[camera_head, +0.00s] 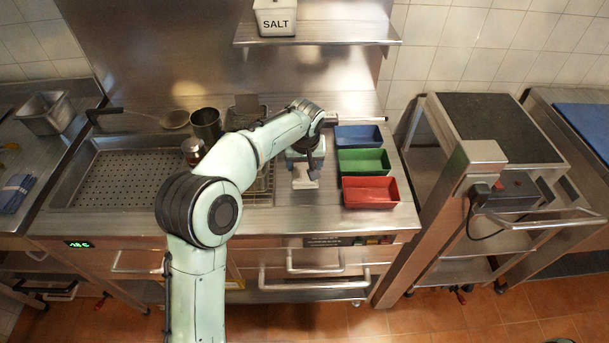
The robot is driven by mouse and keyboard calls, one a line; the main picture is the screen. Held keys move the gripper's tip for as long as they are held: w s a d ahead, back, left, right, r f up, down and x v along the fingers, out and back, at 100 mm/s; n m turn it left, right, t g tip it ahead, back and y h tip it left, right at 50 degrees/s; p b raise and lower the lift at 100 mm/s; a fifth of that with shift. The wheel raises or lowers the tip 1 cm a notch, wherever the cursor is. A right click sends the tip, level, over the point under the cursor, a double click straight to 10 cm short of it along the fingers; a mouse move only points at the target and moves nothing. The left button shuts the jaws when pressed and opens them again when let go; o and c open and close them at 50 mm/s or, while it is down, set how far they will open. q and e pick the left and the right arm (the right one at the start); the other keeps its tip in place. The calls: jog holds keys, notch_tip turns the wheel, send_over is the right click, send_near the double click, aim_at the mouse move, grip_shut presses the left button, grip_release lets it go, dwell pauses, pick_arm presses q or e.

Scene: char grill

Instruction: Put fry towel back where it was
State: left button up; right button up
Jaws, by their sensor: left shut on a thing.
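My left gripper (304,163) points down over the steel counter, just left of the coloured bins. It is shut on a small whitish item (304,181), which looks like the folded fry towel. The item is at or just above the counter top; I cannot tell whether it touches. The gripper hides its upper part. My right gripper is not in view.
Blue (359,136), green (363,161) and red (370,191) bins stand right of the gripper. A perforated fry tray (115,178) and a dark metal pot (206,124) are left. A folded blue cloth (15,190) lies on the far-left counter.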

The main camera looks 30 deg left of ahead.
pick_arm(q)
notch_tip(320, 180, down, 4)
jog(key=shift+f+b, duration=0.25)
jog(key=shift+b, duration=0.05)
jog(key=o, duration=0.9)
jog(key=shift+f, duration=0.1)
jog(key=shift+o, duration=0.2)
jog(key=v, duration=1.2)
jog(key=shift+p, duration=0.4)
